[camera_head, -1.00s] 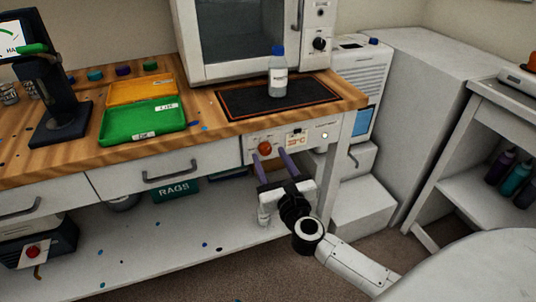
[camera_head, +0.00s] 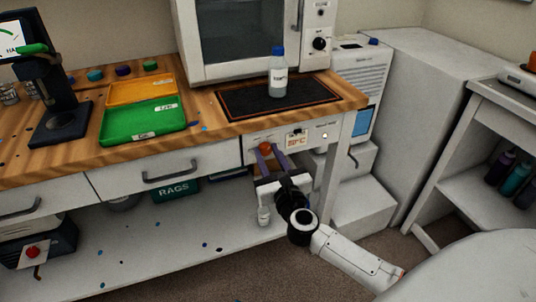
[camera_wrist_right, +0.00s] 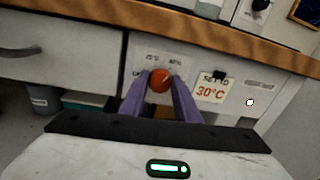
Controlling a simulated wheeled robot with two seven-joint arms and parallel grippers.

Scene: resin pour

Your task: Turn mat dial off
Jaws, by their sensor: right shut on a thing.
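The mat dial is a round orange-red knob (camera_head: 266,147) on the white panel under the bench top, and it also shows in the right wrist view (camera_wrist_right: 160,80). My right gripper (camera_head: 267,151) reaches it from below and in front. Its two purple fingers (camera_wrist_right: 158,91) are shut on the dial, one at each side. A pale mark on the dial seems to point up and right; the small print around it is too blurred to read surely. The black mat (camera_head: 240,105) with an orange border lies on the bench above. My left gripper is not in view.
A blue-capped bottle (camera_head: 278,77) stands on the mat. A "30°C" card (camera_wrist_right: 213,88) is on the panel, right of the dial. A drawer handle (camera_head: 172,173) sticks out to the left.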

